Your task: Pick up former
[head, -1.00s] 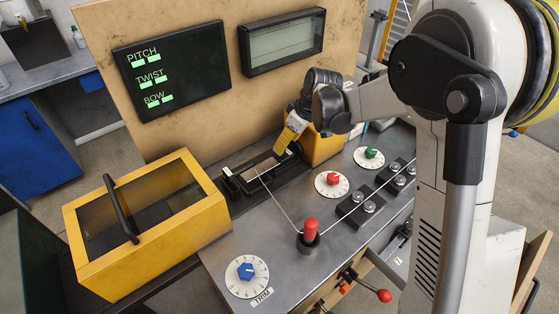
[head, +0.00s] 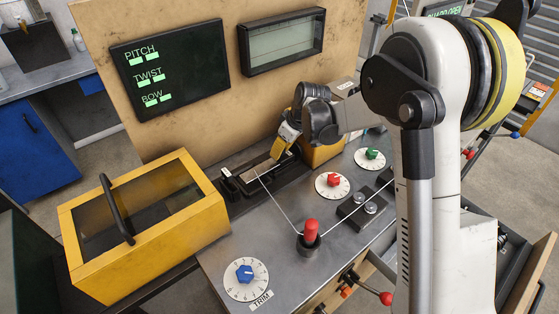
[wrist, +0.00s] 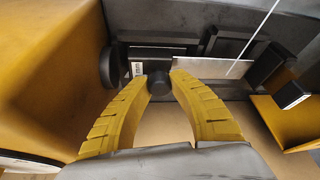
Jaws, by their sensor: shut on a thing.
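My gripper (head: 276,156) reaches down at the right end of a dark cradle (head: 228,184) on the bench. In the wrist view its two yellow fingers (wrist: 160,90) are closed in on a small dark round knob (wrist: 160,82). Whether the knob belongs to the former cannot be told. The fingertips partly hide the bar's right end in the head view.
A yellow glazed cover with a black handle (head: 116,208) stands left of the cradle. A yellow block (head: 322,150) is close to the right of my gripper. A red-topped post (head: 311,232) guides the wire. Dials (head: 332,185) and rollers (head: 371,207) stand farther right.

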